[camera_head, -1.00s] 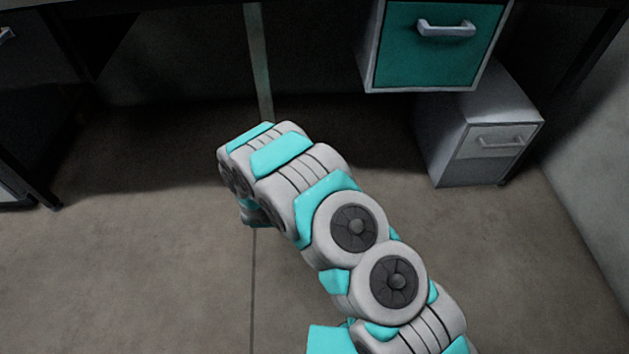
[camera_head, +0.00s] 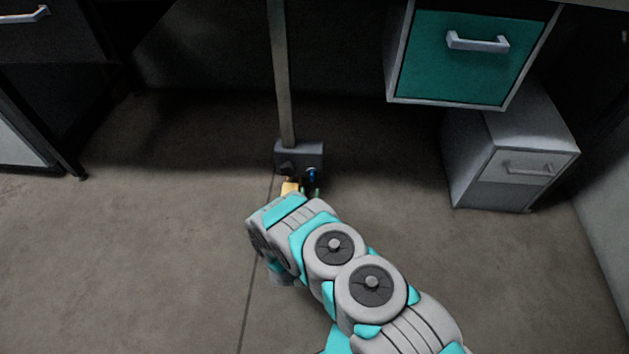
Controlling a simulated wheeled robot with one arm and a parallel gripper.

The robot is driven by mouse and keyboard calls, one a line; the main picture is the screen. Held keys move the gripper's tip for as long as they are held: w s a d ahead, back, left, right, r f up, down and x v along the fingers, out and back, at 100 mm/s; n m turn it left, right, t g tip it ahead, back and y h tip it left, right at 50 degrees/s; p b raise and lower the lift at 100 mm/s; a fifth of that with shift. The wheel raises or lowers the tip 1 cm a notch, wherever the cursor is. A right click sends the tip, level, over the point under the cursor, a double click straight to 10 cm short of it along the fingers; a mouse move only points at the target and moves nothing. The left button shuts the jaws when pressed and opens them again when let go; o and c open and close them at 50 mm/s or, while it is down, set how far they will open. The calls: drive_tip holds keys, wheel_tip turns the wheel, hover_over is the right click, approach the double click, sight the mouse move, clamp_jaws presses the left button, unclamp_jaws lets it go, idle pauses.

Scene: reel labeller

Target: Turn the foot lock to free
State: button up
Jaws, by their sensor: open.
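A grey box (camera_head: 312,153) sits on the floor at the foot of an upright post (camera_head: 282,80); it looks like the foot lock. A dark round knob (camera_head: 286,168) and a small blue part (camera_head: 311,174) show on its front. A yellow piece (camera_head: 290,188) lies just in front, partly hidden by my arm.
A teal drawer unit (camera_head: 470,58) hangs under the bench at upper right. A low grey cabinet (camera_head: 525,150) stands beneath it on the floor. A dark desk (camera_head: 50,40) with a metal leg stands at left. The floor (camera_head: 130,260) is clear around the box.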

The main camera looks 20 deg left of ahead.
sight(312, 178)
drive_tip(key=x, duration=0.6)
drive_tip(key=shift+w, duration=0.1)
clamp_jaws()
idle(0.5)
